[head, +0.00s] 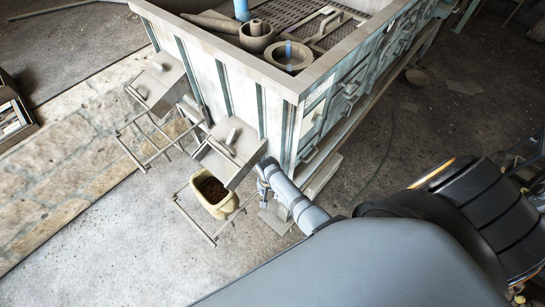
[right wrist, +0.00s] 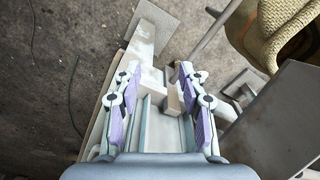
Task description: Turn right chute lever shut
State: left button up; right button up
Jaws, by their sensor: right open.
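The right chute (head: 235,146) is a grey sloped metal box on the left face of the bench, with a small pale lever (head: 232,137) on top. My right gripper (head: 266,170) is beside this chute's right side, by the bench corner. In the right wrist view my right gripper (right wrist: 158,92) is open, its purple-padded fingers apart. A small beige block-shaped end (right wrist: 174,99) shows between the fingers, nearer the right one; I cannot tell whether it belongs to the lever. The chute's grey side (right wrist: 278,125) is to the right. My left gripper is not in view.
A woven basket (head: 213,194) stands on a frame under the right chute; it also shows in the wrist view (right wrist: 290,32). The left chute (head: 158,82) is farther back. The bench (head: 290,82) holds a mortar-like bowl (head: 257,37) and a round ring-shaped dish (head: 289,57). The concrete floor in front is clear.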

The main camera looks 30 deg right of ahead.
jog(key=shift+s+d+f+n, duration=0.15)
jog(key=shift+s+f, duration=0.35)
jog(key=shift+f, duration=0.2)
jog(key=shift+s+d+f+n, duration=0.1)
jog(key=shift+s+f+n, duration=0.05)
jog(key=shift+s+f, duration=0.4)
jog(key=shift+w+f, duration=0.1)
